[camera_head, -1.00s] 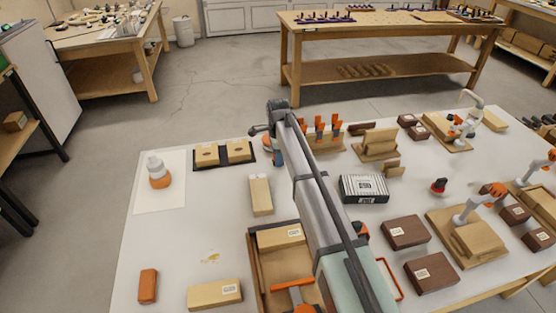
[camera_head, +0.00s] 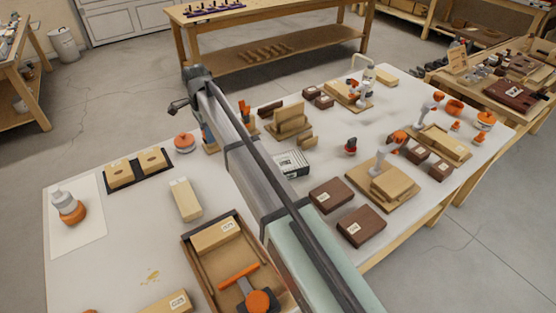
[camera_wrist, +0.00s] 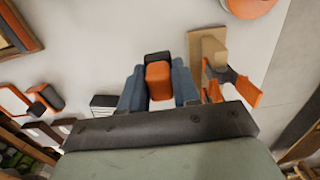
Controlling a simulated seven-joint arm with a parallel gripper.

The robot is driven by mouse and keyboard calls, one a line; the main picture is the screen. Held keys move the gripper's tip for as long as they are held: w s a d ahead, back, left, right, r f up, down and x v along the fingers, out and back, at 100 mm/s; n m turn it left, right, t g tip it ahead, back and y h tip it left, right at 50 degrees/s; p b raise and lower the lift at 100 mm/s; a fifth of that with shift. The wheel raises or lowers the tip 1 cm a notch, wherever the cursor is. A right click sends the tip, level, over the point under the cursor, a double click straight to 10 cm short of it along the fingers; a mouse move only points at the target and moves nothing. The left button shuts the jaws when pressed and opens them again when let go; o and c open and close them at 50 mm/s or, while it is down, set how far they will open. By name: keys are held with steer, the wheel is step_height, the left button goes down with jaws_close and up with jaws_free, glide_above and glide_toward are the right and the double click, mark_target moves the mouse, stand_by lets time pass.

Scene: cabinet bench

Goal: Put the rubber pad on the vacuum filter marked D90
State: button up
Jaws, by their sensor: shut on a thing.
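My gripper (camera_wrist: 158,96) is shut on an orange block with a black end (camera_wrist: 158,72), held between the two blue-grey fingers in the wrist view. I cannot tell if this block is the rubber pad. In the head view my arm hides most of the gripper (camera_head: 207,133) and what it holds. Several labelled pieces could be the vacuum filter, but no D90 mark can be read. They include a pale block (camera_head: 185,199), dark brown boxes (camera_head: 331,194) and a black-and-white striped box (camera_head: 291,163).
A wooden rack with orange clips (camera_wrist: 207,66) stands close to the right of my gripper. An orange round thing (camera_head: 184,142) sits near a black tray (camera_head: 172,162). An open wooden box (camera_head: 190,262) stands in front. A white bottle with orange base (camera_head: 68,208) stands at left.

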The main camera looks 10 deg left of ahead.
step_height(320, 180, up, 3)
glide_above(285, 161)
steer(key=shift+s+f, duration=0.15)
steer(key=shift+f, duration=4.65)
steer(key=shift+f, duration=0.1)
steer(key=o, duration=1)
steer(key=shift+o, duration=0.2)
step_height(285, 161, up, 12)
